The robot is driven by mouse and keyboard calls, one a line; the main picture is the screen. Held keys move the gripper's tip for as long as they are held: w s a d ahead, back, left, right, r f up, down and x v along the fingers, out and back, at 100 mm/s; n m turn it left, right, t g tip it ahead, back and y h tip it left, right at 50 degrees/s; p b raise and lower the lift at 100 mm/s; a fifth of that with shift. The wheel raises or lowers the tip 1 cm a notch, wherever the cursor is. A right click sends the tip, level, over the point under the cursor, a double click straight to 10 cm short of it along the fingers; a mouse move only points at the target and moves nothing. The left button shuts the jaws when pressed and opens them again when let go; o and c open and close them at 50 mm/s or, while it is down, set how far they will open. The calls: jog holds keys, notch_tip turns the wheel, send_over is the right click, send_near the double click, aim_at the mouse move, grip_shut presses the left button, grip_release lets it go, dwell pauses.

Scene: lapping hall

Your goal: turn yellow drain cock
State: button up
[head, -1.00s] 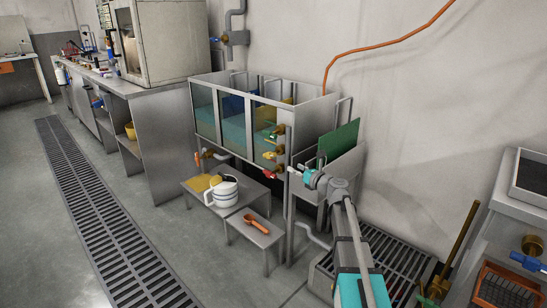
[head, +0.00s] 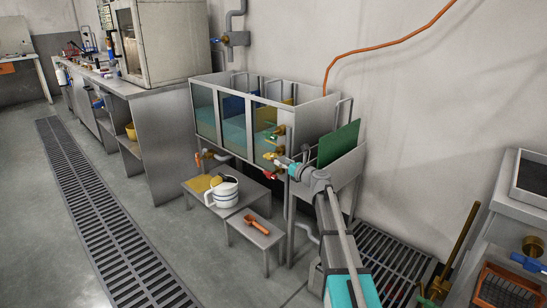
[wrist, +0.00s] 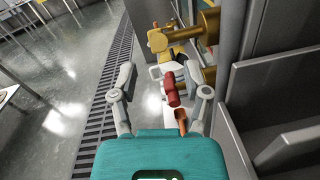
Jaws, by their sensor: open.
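The yellow drain cock (head: 269,156) is on the right front post of the glass-fronted tank, between a green-handled cock (head: 280,131) above and a red-handled cock (head: 270,175) below. My gripper (head: 281,162) is close to the yellow cock, at its right in the head view. In the wrist view my gripper (wrist: 161,72) is open, with a finger at each side. There the yellow cock (wrist: 158,40) and its brass body lie just beyond the fingertips. The red handle (wrist: 172,90) appears between the fingers. I cannot tell whether anything touches.
A white jug (head: 222,190) stands on a low metal table under the tank. An orange scoop (head: 256,224) lies on a small stool in front. A green panel (head: 338,143) stands right of the tank, near my arm. The floor left of the stools is clear.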

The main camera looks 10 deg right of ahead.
aim_at(273, 155)
jog(key=x, duration=0.6)
jog(key=shift+w+a, duration=0.15)
jog(key=shift+w, duration=0.05)
grip_shut()
jog(key=shift+r, duration=0.1)
